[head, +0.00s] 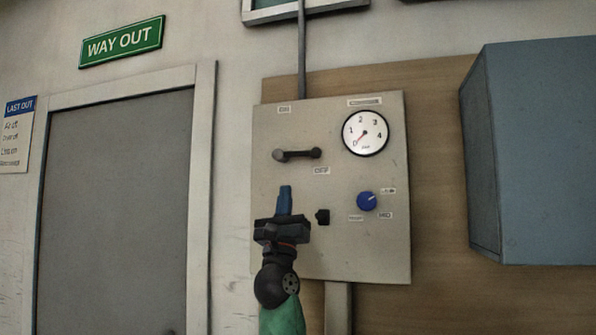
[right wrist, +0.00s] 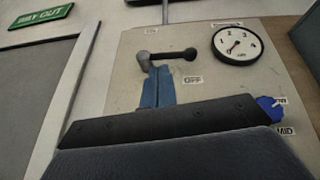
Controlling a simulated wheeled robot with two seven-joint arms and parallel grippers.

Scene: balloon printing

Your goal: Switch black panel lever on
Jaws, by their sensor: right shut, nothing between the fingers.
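The black lever (head: 297,154) is on the left part of a beige panel (head: 370,260). It lies nearly level, with a rounded end on the left and another at the right. A small label sits above its left end; an OFF label (right wrist: 193,80) sits below its right part. My right gripper (head: 285,190) is shut and empty, its blue fingers pointing up below the lever's left end. In the right wrist view the fingertips (right wrist: 157,72) appear just under that end (right wrist: 144,58); I cannot tell whether they touch. My left gripper is out of view.
The panel also carries a round gauge (head: 365,133) with its red needle near 0, a blue knob (head: 367,201) and a small black switch (head: 322,216). A blue-grey cabinet (head: 530,160) juts out at the right. A grey door (head: 115,215) is at the left.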

